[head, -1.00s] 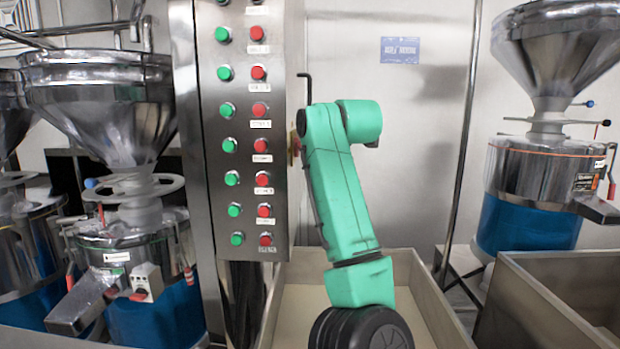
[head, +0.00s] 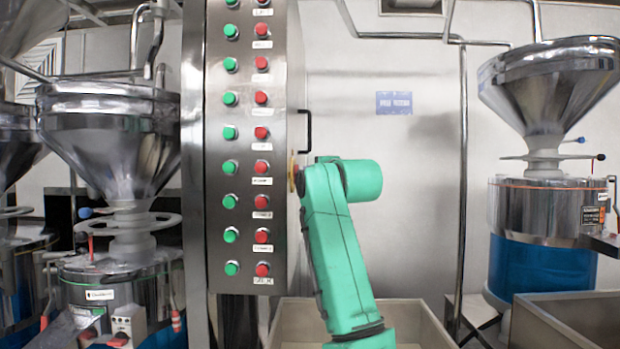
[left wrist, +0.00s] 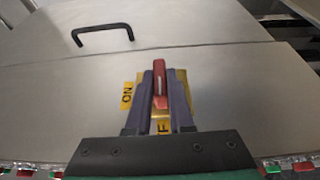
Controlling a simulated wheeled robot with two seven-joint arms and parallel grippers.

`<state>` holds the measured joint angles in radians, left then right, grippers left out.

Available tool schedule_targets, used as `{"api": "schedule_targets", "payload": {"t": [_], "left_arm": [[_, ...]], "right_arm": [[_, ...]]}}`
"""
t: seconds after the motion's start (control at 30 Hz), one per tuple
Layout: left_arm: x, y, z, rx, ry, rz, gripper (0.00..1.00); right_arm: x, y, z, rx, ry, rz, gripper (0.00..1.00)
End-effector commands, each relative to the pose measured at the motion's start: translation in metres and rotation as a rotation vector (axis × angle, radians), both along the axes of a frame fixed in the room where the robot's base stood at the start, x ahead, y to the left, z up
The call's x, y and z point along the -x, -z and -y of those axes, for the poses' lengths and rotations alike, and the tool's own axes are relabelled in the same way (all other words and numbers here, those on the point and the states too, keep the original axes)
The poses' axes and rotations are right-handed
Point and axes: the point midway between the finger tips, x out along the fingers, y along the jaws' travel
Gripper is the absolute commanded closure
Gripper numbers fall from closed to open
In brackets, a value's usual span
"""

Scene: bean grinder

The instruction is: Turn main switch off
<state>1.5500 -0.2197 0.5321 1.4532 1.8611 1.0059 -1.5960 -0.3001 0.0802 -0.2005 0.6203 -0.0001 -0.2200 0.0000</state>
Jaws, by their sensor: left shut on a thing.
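The main switch has a red handle (left wrist: 159,68) on a yellow plate (left wrist: 181,82), on a grey metal face in the left wrist view. My left gripper (left wrist: 161,84) is shut on the red handle, a dark finger on each side. The handle lies along the picture's vertical. The "ON" label (left wrist: 127,96) is to its left; a partly hidden label showing "F" (left wrist: 164,127) is just below it. In the head view a small bit of the switch (head: 293,172) shows at the control cabinet's right side, and my green arm hides the gripper. My right gripper is not in view.
The control cabinet (head: 246,270) carries columns of green and red buttons. A black pull handle (head: 307,131) is on its side, above the switch; it also shows in the left wrist view (left wrist: 103,30). Grinders with steel hoppers stand left (head: 110,125) and right (head: 548,85). Bins (head: 435,320) stand below.

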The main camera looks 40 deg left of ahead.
Motion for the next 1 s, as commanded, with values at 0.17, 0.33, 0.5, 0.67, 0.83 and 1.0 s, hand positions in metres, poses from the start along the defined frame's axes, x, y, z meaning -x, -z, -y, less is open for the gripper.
{"api": "schedule_targets", "payload": {"t": [0.17, 0.33, 0.5, 0.67, 0.83, 1.0], "left_arm": [[0.0, 0.0, -0.001, 0.0, -0.001, 0.001, 0.53], [0.0, 0.0, 0.0, 0.0, -0.001, 0.001, 0.5], [0.001, 0.0, 0.001, -0.001, 0.0, 0.002, 0.5], [0.009, 0.002, 0.017, -0.002, 0.002, 0.002, 0.5], [0.03, 0.005, 0.052, -0.002, 0.003, 0.005, 0.5], [0.052, 0.006, 0.088, -0.002, -0.001, 0.002, 0.5]], "right_arm": [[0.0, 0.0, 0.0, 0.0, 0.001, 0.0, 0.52], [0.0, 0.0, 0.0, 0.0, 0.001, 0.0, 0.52], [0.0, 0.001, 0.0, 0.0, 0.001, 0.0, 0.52], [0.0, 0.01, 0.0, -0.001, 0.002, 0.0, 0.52], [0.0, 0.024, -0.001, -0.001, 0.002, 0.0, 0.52], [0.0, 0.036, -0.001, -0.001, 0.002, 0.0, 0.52]]}}
